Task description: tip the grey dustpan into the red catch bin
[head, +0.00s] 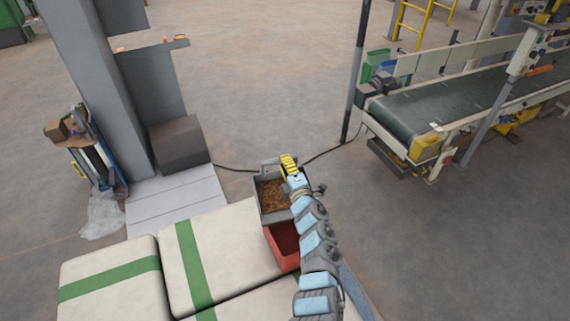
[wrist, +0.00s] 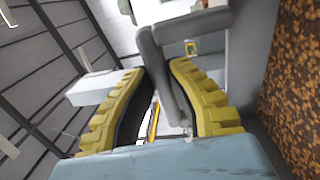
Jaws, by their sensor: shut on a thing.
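My gripper (head: 289,164), with yellow fingers, is shut on the handle of the grey dustpan (head: 276,217). In the wrist view, the yellow fingers (wrist: 160,95) stand on both sides of the grey bar-like handle (wrist: 182,85). The dustpan looks roughly level and holds brown, grainy material (head: 273,194), which also shows at the right of the wrist view (wrist: 295,85). The red catch bin (head: 284,246) is just nearer than the dustpan in the head view. The dustpan overlaps its far edge, and my arm hides its right side. I cannot tell the height between them.
White sacks with green stripes (head: 236,245) lie left of the bin. A grey column (head: 95,90) and a dark box (head: 181,145) stand at the left. A conveyor (head: 450,105) stands at the right, behind a dark post (head: 355,75). The floor between is mostly clear.

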